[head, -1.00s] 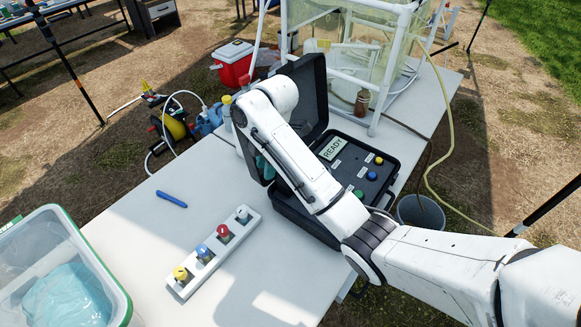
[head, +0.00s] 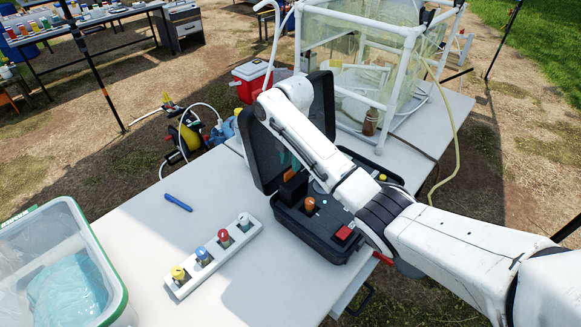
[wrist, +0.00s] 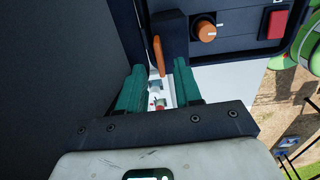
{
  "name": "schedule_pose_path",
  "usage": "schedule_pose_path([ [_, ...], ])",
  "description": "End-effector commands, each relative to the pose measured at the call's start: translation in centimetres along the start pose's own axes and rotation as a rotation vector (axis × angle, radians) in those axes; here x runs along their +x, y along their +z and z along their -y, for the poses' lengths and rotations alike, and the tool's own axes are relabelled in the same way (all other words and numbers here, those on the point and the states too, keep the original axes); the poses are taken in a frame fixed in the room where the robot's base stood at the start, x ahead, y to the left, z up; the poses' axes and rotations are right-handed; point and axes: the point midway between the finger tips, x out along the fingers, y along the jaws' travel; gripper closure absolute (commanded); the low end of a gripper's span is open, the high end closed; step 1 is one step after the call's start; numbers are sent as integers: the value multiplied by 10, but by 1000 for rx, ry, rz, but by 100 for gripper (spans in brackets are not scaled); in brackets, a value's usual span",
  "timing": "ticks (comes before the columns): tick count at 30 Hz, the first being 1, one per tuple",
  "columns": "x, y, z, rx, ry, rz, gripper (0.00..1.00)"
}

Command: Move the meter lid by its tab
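The meter is a black case (head: 335,246) on the white table, with its dark lid (head: 318,100) standing open on the far side. In the wrist view a large dark panel, seemingly the lid (wrist: 60,70), fills the left. A thin orange tab (wrist: 158,54) stands upright beside a dark block, at the fingertips. My gripper (wrist: 158,72) has its teal fingers apart, with the tab between or just beyond their tips and gaps on both sides. In the head view my arm hides most of the gripper and the meter's screen.
The meter panel carries an orange knob (head: 310,204) and a red switch (head: 343,233). A clear bin (head: 105,270) is at front left. A white-framed tank (head: 410,45) stands behind.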

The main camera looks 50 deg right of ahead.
Motion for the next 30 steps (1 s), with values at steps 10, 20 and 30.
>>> schedule_pose_path([
  [10,31,0,0,1,-1,1,66],
  [20,32,0,0,1,0,0,73],
  [30,32,0,0,1,0,0,100],
])
